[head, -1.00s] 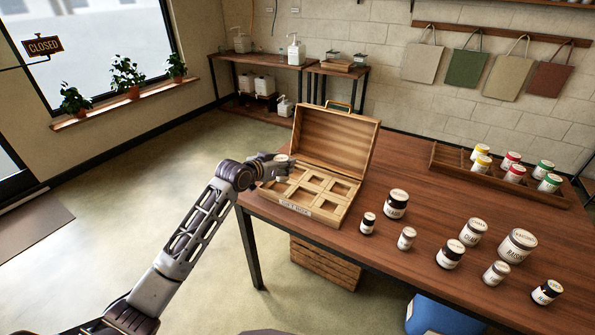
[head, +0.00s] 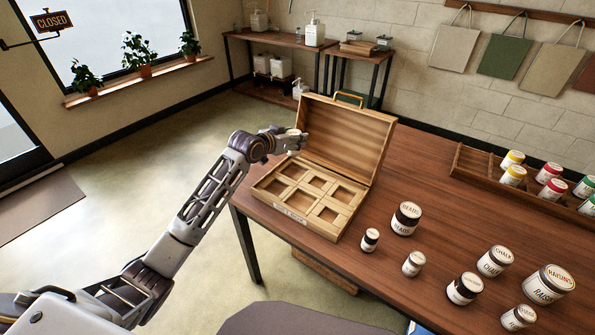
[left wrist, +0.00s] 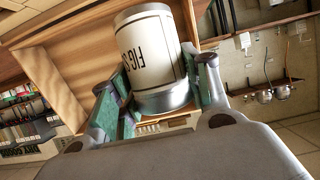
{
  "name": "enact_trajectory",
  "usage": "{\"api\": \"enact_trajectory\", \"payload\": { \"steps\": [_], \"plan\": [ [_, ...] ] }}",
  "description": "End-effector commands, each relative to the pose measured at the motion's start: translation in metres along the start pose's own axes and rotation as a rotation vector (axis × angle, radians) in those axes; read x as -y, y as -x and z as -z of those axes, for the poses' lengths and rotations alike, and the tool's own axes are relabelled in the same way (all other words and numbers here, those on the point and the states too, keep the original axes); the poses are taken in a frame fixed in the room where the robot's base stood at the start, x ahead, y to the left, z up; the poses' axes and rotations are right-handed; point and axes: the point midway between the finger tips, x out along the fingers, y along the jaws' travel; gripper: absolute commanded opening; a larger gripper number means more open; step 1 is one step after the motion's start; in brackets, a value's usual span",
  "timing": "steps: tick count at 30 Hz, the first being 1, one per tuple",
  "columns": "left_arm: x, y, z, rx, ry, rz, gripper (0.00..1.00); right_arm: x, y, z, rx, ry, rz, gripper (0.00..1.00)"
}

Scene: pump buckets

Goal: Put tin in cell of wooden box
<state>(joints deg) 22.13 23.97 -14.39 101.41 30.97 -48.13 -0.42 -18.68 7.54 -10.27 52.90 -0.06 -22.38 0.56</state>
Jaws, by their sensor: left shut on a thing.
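The wooden box (head: 270,208) stands open on the left end of the table, its lid raised at the back. Its cells look empty. My left gripper (head: 290,138) is beside the lid's left edge, above the back left of the box. In the left wrist view my left gripper (left wrist: 155,72) is shut on a white tin (left wrist: 150,48) with a grey metal end and lettering that reads "FIGS". The wooden lid shows behind the tin. In the head view the tin is small and partly hidden by the fingers. My right gripper is not in view.
Several tins and jars, among them a beads tin (head: 405,219), a chalk tin (head: 491,263) and a raisins tin (head: 543,287), stand right of the box. A wooden rack (head: 478,172) with coloured paint pots is at the back right. The table (head: 425,165) is bare behind the box.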

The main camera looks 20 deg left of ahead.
Motion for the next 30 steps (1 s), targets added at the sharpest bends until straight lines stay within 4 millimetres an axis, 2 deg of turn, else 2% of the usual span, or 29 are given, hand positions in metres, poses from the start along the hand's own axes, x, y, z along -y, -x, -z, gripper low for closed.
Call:
{"api": "enact_trajectory", "payload": {
  "steps": [15, 27, 30],
  "plan": [
    [0.001, -0.001, -0.002, -0.001, 0.001, 0.001, 0.21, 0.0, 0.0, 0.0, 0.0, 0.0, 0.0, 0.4],
    [0.0, -0.017, -0.041, 0.0, 0.001, 0.0, 0.21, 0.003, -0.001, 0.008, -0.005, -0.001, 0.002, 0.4],
    [0.0, -0.019, -0.045, 0.0, 0.001, 0.0, 0.21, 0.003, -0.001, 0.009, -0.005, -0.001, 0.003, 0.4]
  ]
}}
